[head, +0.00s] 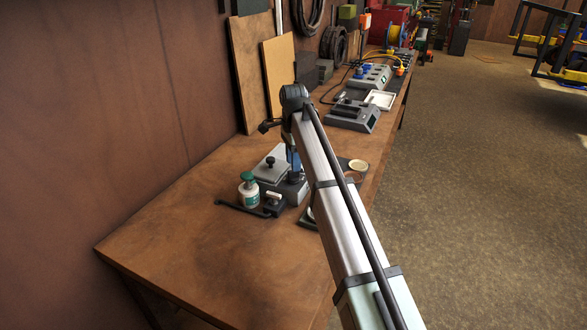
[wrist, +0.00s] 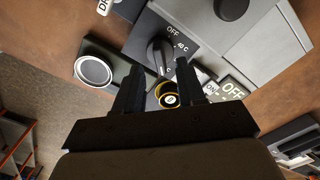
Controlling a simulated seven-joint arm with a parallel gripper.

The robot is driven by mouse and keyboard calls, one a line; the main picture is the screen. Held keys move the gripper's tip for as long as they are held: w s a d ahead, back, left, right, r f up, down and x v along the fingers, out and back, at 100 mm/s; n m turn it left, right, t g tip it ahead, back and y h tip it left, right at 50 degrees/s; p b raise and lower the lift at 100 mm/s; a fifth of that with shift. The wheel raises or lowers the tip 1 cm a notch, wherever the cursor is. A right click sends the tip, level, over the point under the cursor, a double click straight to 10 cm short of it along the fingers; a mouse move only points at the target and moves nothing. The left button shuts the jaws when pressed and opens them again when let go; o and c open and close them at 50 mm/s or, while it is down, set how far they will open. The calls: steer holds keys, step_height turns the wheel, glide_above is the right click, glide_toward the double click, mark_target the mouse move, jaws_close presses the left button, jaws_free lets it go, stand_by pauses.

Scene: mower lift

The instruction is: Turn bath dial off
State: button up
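The bath dial (wrist: 158,50) is a black knob on a dark panel of a grey unit, with "OFF", "40 C" and another partly hidden mark printed around it. Which mark it points at is hard to tell. My gripper (wrist: 158,80) is open, its two dark fingers on either side of the dial's near end in the wrist view. Whether they touch it is unclear.
A green-and-white bottle (head: 249,190) stands left of the unit on the wooden bench (head: 190,245). Another grey device (head: 354,115) is farther back. The bench's near end is clear.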

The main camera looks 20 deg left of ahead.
mark_target(294, 175)
steer(key=shift+f, duration=1.7)
jaws_close()
